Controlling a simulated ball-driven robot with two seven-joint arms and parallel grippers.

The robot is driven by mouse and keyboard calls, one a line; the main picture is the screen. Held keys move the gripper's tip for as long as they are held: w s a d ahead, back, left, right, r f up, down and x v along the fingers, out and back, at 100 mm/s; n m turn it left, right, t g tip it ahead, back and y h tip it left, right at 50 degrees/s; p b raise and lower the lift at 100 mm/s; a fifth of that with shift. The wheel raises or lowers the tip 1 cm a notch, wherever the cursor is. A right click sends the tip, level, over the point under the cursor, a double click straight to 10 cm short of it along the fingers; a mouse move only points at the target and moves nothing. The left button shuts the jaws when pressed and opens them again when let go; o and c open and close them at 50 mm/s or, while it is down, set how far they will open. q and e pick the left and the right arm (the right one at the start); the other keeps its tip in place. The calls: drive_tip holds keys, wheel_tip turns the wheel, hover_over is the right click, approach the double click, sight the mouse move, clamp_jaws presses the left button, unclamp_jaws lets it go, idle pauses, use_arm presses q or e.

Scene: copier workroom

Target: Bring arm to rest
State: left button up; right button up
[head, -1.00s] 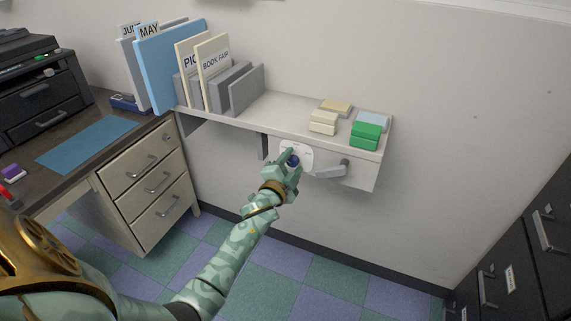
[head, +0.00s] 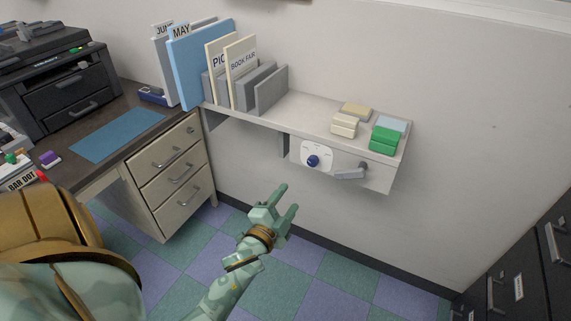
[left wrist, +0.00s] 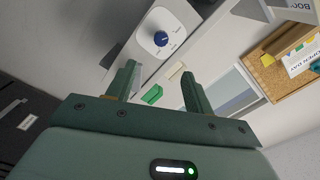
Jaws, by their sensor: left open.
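My left gripper (head: 284,199) is open and empty in the head view. It hangs in free air below and in front of the wall shelf, apart from everything. In the left wrist view its two fingers (left wrist: 160,88) stand apart with nothing between them. The white dial plate with its blue knob (head: 313,161) is on the shelf's front, above the gripper. The knob also shows in the left wrist view (left wrist: 161,39). A grey lever handle (head: 350,174) sits right of the dial. My right gripper is in neither view.
The wall shelf (head: 310,112) holds folders, grey dividers, cream blocks and a green block (head: 384,140). A desk with drawers (head: 168,165) and a blue mat (head: 118,135) stands at left. Dark cabinets (head: 515,270) stand at right. The floor below the shelf is open.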

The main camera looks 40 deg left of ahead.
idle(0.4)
use_arm(q)
drive_tip(key=s+d+f+n+g+h+p, duration=0.1)
drive_tip(key=s+d+f+g, duration=0.3)
drive_tip(key=f, duration=0.5)
drive_tip(key=s+d+f+n+g+h, duration=0.1)
drive_tip(key=s+d+f+g+h, duration=0.1)
drive_tip(key=s+f, duration=0.6)
drive_tip(key=s+d+f+n+g+h+p, duration=0.1)
drive_tip(key=s+d+f+g, duration=0.25)
drive_tip(key=f, duration=0.75)
drive_tip(key=s+f+n+g, duration=0.1)
drive_tip(key=s+f+g, duration=0.1)
drive_tip(key=s, duration=0.9)
drive_tip(key=s+f+n+g, duration=0.1)
drive_tip(key=s+f+g, duration=0.2)
drive_tip(key=s, duration=0.7)
drive_tip(key=s+f+n+g+p, duration=0.1)
drive_tip(key=s+f+g, duration=0.2)
drive_tip(key=s, duration=0.8)
drive_tip(key=shift+s+a+f, duration=0.15)
drive_tip(key=shift+s+f, duration=0.2)
drive_tip(key=shift+f, duration=0.6)
